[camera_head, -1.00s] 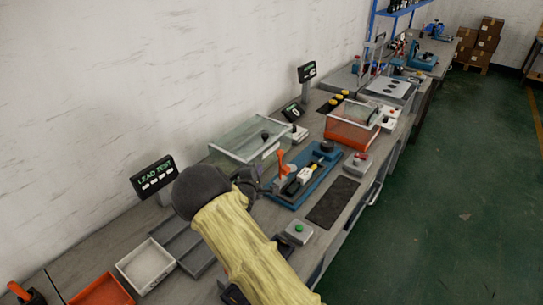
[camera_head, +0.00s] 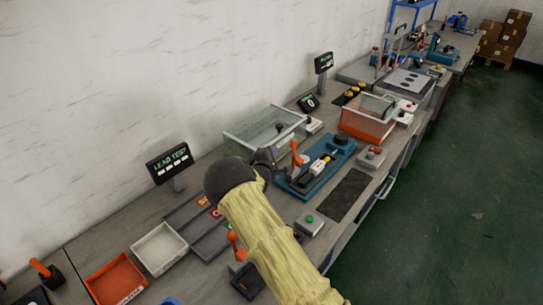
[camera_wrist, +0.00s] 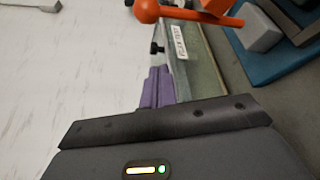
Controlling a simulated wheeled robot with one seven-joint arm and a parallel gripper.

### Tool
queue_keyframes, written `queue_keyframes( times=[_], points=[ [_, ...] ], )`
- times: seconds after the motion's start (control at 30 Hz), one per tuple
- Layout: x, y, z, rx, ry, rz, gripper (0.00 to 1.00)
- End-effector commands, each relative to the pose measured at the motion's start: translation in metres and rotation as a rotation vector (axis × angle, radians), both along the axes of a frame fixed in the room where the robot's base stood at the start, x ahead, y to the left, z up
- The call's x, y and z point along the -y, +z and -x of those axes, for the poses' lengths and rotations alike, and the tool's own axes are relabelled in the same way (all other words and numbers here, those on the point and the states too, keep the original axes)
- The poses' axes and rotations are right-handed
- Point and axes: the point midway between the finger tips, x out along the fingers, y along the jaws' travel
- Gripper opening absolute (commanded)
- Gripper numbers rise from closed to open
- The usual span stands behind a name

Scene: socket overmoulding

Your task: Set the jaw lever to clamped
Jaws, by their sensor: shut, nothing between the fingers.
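The orange jaw lever (camera_head: 295,154) stands roughly upright on the blue fixture (camera_head: 338,164) on the bench. In the wrist view an orange ball knob (camera_wrist: 147,11) and orange bar show at the top, beside a blue base (camera_wrist: 268,64) with a grey block. My gripper (camera_head: 270,157) is just left of the lever in the head view, partly hidden behind my wrist. In the wrist view its purple fingers (camera_wrist: 158,88) are together and empty, below the knob in the picture. A gap shows between fingers and knob. The lever's foot is hard to make out.
A clear-walled box (camera_head: 262,132) stands behind the fixture. A grey button box (camera_head: 309,224) and dark mat (camera_head: 342,194) are in front. Another orange lever (camera_head: 234,243) stands beside my forearm. White (camera_head: 160,250) and orange (camera_head: 115,280) trays lie at left.

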Motion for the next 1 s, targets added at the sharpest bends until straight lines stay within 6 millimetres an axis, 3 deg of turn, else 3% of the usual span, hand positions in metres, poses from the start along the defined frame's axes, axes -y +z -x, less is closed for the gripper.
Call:
queue_keyframes(
  times=[0.5,0.8,1.0],
  points=[
    [0.019,-0.007,-0.043,0.000,-0.001,0.000,0.00],
    [0.041,0.007,-0.024,-0.001,-0.005,-0.001,0.00],
    [0.045,0.009,-0.019,-0.001,-0.001,-0.001,0.00]
  ],
)
